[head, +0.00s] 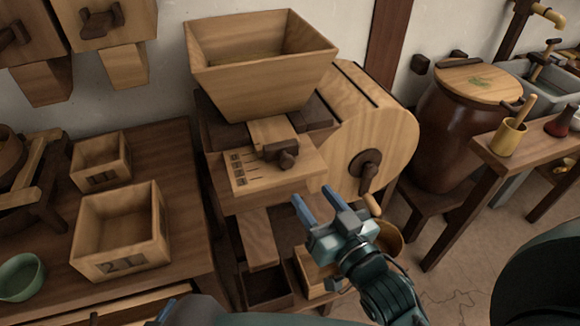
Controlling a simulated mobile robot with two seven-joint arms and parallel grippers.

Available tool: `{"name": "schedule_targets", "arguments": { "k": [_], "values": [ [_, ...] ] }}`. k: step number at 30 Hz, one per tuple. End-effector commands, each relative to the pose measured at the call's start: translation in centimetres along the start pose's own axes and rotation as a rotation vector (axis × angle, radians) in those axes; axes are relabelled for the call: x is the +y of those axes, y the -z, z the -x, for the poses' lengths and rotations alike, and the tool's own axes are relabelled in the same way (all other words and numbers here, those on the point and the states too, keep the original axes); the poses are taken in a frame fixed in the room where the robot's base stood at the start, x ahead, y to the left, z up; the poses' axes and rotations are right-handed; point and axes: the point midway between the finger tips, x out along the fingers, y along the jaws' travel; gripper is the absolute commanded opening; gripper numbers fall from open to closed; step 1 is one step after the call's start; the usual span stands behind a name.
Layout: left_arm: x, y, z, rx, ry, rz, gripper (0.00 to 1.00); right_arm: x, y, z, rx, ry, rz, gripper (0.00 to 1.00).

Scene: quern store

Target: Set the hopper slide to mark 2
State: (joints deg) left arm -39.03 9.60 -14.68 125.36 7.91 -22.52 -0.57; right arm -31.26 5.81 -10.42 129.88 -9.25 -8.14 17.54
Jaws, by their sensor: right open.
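The hopper (258,75) is a wide wooden box on top of the mill. Below it a pale wooden slide (268,131) with a dark knob (282,154) lies on a wooden board. A printed scale (241,170) with several marks is on the board left of the knob; its digits are too small to read, so I cannot tell the slide's mark. My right gripper (312,194) is open and empty, its blue fingers just in front of the board, below and right of the knob, apart from it. Only a blue tip of my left gripper (166,311) shows at the bottom edge.
A round wooden housing (378,130) with a crank handle (370,185) stands right of the slide. A chute (258,238) and bins (266,287) are below. Left, a table holds two numbered boxes (120,230) (100,163) and a green bowl (20,277).

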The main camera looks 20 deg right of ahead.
Motion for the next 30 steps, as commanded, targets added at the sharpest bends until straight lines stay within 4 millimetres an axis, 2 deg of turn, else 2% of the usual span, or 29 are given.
{"name": "schedule_targets", "arguments": {
  "k": [1, 9, 15, 27, 30],
  "values": [
    [0.0, 0.0, 0.1, -0.002, 0.000, -0.001, 0.29, 0.0, 0.2, -1.2, 0.005, 0.001, 0.000, 0.49],
    [0.0, -0.4, 0.1, -0.014, 0.004, -0.004, 0.29, 0.0, 0.1, -6.5, 0.002, 0.001, -0.001, 0.49],
    [-0.1, -0.6, 0.1, -0.018, 0.005, -0.005, 0.29, 0.0, -0.1, -9.0, -0.001, 0.000, 0.000, 0.49],
    [-0.1, -0.5, 0.1, -0.015, 0.005, -0.005, 0.29, 0.0, -0.1, -9.7, -0.002, 0.000, 0.000, 0.49],
    [-0.1, -0.4, 0.1, -0.014, 0.005, -0.005, 0.29, 0.0, -0.1, -9.7, -0.002, 0.000, 0.000, 0.42]
  ]
}}
